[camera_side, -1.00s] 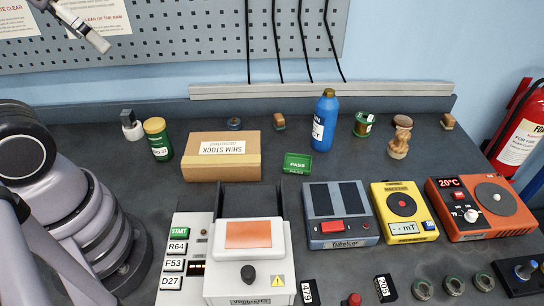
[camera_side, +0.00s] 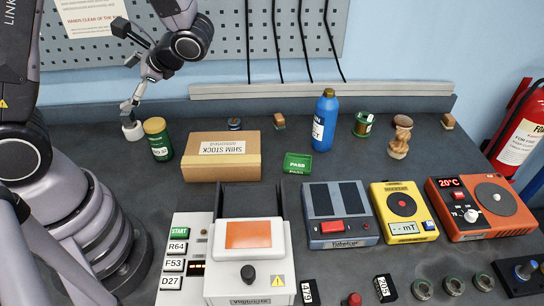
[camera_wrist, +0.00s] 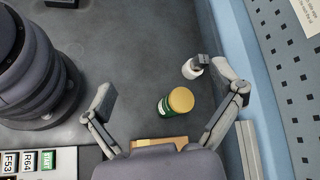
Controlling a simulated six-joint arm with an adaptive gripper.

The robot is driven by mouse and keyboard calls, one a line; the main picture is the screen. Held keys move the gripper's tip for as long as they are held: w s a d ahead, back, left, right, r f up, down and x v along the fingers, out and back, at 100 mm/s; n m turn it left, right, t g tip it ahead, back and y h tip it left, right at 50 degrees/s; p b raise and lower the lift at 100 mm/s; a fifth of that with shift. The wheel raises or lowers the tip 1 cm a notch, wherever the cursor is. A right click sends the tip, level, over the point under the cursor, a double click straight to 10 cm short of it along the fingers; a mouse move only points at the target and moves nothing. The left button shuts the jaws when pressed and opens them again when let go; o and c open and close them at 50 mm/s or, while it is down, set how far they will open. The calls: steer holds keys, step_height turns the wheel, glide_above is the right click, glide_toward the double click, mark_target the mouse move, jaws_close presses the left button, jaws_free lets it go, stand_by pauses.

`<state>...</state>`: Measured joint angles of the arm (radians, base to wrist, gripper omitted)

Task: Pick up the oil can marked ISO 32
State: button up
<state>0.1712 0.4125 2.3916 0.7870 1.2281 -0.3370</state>
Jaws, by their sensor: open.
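The oil can (camera_side: 158,140) is a green cylinder with a tan-yellow lid, standing upright at the back left of the bench. Its white label is partly legible and seems to end in 32. In the wrist view the can (camera_wrist: 176,103) shows between my two spread fingers, nearer the right one. My gripper (camera_side: 126,68) is open and empty, up behind the can and apart from it. It also shows in the wrist view (camera_wrist: 163,82).
A white container with a grey top (camera_side: 132,131) stands just left of the can, close to one finger. The SHIM STOCK box (camera_side: 222,168) stands close on the can's right. A blue bottle (camera_side: 325,120) is farther right. The pegboard wall (camera_side: 220,40) rises behind.

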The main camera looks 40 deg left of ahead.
mark_target(159, 137)
steer(key=w+f+m+t+y, duration=0.1)
steer(key=f+m+t+y, duration=0.1)
steer(key=f+m, duration=0.3)
steer(key=w+a+f+m+t+y, duration=0.1)
steer(key=f+m+t, duration=0.3)
steer(key=f, duration=0.4)
steer(key=w+a+f+m+t+y, duration=0.1)
steer(key=w+f+m+t+y, duration=0.1)
steer(key=f+m+t+y, duration=0.2)
steer(key=shift+a+f+m, duration=0.2)
steer(key=shift+f+m, duration=1.1)
steer(key=shift+f, duration=0.3)
steer(key=shift+w+a+f, duration=0.1)
steer(key=shift+a, duration=0.2)
steer(key=shift+x, duration=3.4)
steer(key=shift+w+f, duration=0.1)
steer(key=shift+f, duration=0.05)
steer(key=shift+c, duration=0.2)
steer(key=c, duration=1.3)
